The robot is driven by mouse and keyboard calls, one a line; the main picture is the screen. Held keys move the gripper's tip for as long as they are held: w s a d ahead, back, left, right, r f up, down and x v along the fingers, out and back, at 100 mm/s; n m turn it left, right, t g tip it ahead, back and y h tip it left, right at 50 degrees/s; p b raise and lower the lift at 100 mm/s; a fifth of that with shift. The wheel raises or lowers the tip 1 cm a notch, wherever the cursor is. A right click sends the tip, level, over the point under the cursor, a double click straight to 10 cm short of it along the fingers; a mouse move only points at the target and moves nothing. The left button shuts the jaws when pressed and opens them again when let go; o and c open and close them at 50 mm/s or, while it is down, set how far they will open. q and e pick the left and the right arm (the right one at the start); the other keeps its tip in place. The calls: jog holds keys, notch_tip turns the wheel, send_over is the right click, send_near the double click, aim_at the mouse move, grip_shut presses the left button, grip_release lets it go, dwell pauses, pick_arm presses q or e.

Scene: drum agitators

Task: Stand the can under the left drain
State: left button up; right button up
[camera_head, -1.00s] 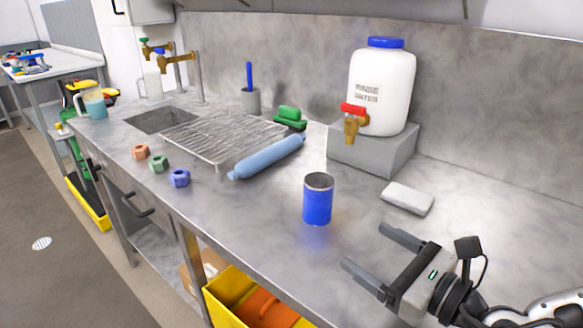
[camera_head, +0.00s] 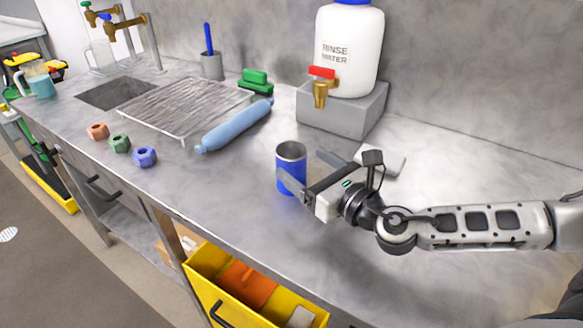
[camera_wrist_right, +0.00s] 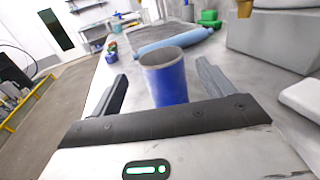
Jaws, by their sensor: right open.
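The can (camera_head: 291,171) is blue with an open grey top and stands upright on the steel counter. It also shows in the right wrist view (camera_wrist_right: 167,86). My right gripper (camera_head: 308,169) is open, with its fingers at either side of the can; I cannot tell whether either touches it. One finger hides part of the can's lower side in the head view. I cannot tell which part is the left drain. My left gripper is out of view.
A rinse water drum (camera_head: 348,52) with a red-handled tap sits on a grey block (camera_head: 338,115) behind the can. A blue roller (camera_head: 235,127), a wire rack (camera_head: 175,108) and several hex nuts (camera_head: 119,143) lie to the left. A pale block (camera_head: 384,160) lies behind my gripper.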

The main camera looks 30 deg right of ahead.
jog(key=p+x, duration=0.1)
jog(key=x, duration=0.3)
jog(key=shift+w+f, duration=0.1)
jog(key=shift+w, duration=0.15)
jog(key=c, duration=1.1)
